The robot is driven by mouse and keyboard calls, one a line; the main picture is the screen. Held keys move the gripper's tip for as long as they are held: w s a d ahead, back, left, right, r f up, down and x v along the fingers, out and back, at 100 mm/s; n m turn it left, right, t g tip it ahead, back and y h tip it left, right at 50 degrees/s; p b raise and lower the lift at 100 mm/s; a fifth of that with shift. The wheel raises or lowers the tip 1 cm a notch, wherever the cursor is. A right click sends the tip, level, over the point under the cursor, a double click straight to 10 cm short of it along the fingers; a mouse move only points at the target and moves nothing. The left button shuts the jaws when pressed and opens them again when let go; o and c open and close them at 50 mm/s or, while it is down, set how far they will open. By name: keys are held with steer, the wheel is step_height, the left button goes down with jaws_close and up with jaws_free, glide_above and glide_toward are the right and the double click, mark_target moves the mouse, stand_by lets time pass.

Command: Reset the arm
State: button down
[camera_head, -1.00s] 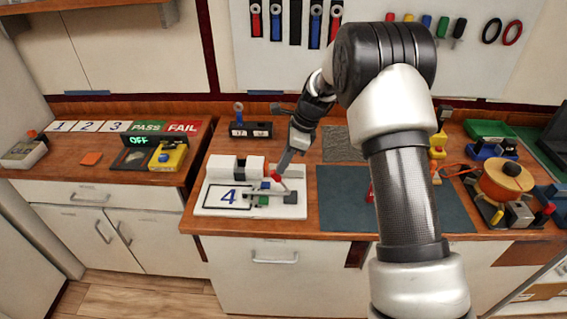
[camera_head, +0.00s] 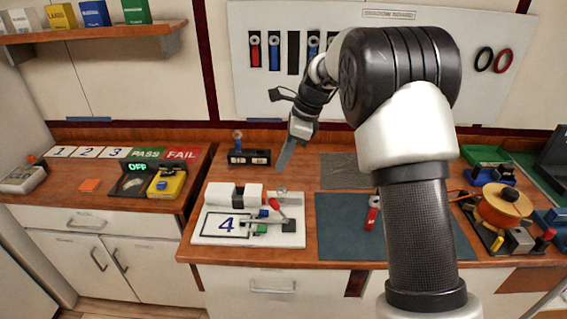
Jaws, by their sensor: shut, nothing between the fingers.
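My gripper (camera_head: 284,158) is at the end of my arm, above and behind the right part of the white fixture board. It is shut and empty, with its narrow fingers pointing down, apart from the fixture. My arm's upper links fill the middle right of the view and hide part of the counter and wall board.
A dark green mat (camera_head: 338,222) lies right of the fixture, with a red-handled tool (camera_head: 372,212) on it. A small black block (camera_head: 250,157) stands behind the fixture. A tester (camera_head: 135,180) reading OFF sits left.

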steer(key=s+d+r+n+t+h, duration=0.1)
steer(key=s+d+r+n, duration=0.3)
steer(key=s+r, duration=0.3)
steer(key=s+d+r+n+t+h, duration=0.1)
steer(key=s+d+r+n, duration=0.3)
steer(key=s+r, duration=0.25)
steer(key=s+d+n+t+h, duration=0.1)
steer(key=s+d+n, duration=0.2)
steer(key=s, duration=0.6)
steer(key=s+d+f+n+t+h, duration=0.1)
steer(key=s+d+n+t, duration=0.1)
steer(key=s+n, duration=0.5)
steer(key=s+d, duration=0.1)
steer(key=s, duration=0.2)
steer(key=shift+s+d+f, duration=0.3)
steer(key=shift+d, duration=0.05)
steer(key=shift+a, duration=0.1)
